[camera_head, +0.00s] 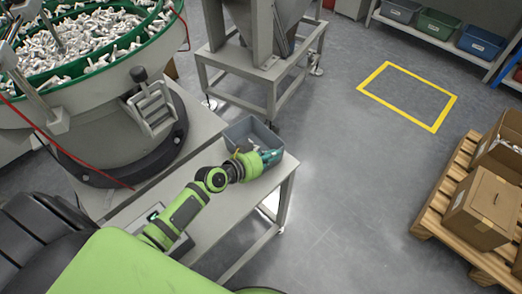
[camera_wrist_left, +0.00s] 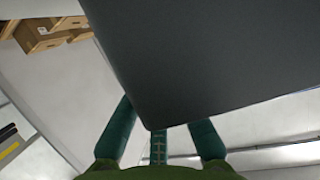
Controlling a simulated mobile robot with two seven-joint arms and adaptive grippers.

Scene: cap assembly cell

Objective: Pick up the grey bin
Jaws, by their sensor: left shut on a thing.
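The grey bin (camera_head: 236,132) is at the far end of a low grey table, near its corner. Some small pale parts show inside it. I cannot tell whether its base touches the table top. My left gripper (camera_head: 271,157) is at the near right side of the bin, with its green fingers shut on the bin. In the left wrist view the bin (camera_wrist_left: 215,55) is a large dark grey surface filling the top right, and the fingers (camera_wrist_left: 160,130) reach its lower edge. The exact grip is hidden. My right gripper is not in view.
The table (camera_head: 208,222) has bare room in front of the bin. A feeder bowl (camera_head: 95,85) with many white parts stands at left. A metal stand (camera_head: 240,68) is behind. Cartons (camera_head: 482,205) on a pallet are at right. Floor between is clear, with a yellow outline (camera_head: 408,97).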

